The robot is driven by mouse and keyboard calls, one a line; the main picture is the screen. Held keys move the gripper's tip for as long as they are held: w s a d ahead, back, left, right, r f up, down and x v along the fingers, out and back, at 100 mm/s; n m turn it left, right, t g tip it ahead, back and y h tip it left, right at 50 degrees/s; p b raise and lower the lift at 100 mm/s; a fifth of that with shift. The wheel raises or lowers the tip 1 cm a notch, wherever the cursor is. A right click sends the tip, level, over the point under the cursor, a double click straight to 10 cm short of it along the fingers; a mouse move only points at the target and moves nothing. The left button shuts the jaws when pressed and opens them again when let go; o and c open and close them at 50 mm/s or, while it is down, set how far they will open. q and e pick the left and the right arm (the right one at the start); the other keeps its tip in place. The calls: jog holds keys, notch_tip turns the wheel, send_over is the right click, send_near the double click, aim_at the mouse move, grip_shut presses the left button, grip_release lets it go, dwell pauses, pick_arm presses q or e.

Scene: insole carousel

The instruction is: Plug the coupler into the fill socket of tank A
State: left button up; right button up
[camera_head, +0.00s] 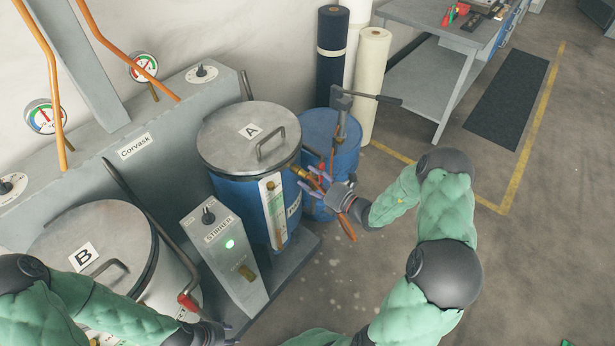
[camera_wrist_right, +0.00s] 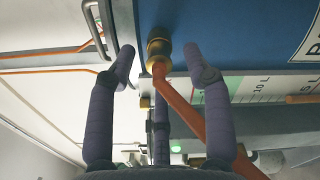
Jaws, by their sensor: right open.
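Tank A (camera_head: 229,190) is a blue cylinder with a grey lid marked A and a level scale on its front. A brass fitting (camera_wrist_right: 158,50) sticks out from its blue wall, with an orange hose (camera_wrist_right: 186,112) running from its end. The brass also shows in the head view (camera_head: 300,172). The coupler and fill socket look joined there; I cannot tell where one ends. My right gripper (camera_wrist_right: 158,64) is open, its fingers apart on either side of the brass and hose end. My left gripper (camera_head: 222,337) is at the bottom edge, its fingers mostly hidden.
Tank B (camera_head: 75,250) is pale and stands at the left. A grey control box (camera_head: 222,250) with a lit green lamp stands between the tanks. A blue drum (camera_head: 345,165) with a hand pump stands behind tank A. Fabric rolls (camera_head: 372,80) and a workbench (camera_head: 440,25) are beyond.

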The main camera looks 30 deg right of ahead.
jog(key=v, duration=1)
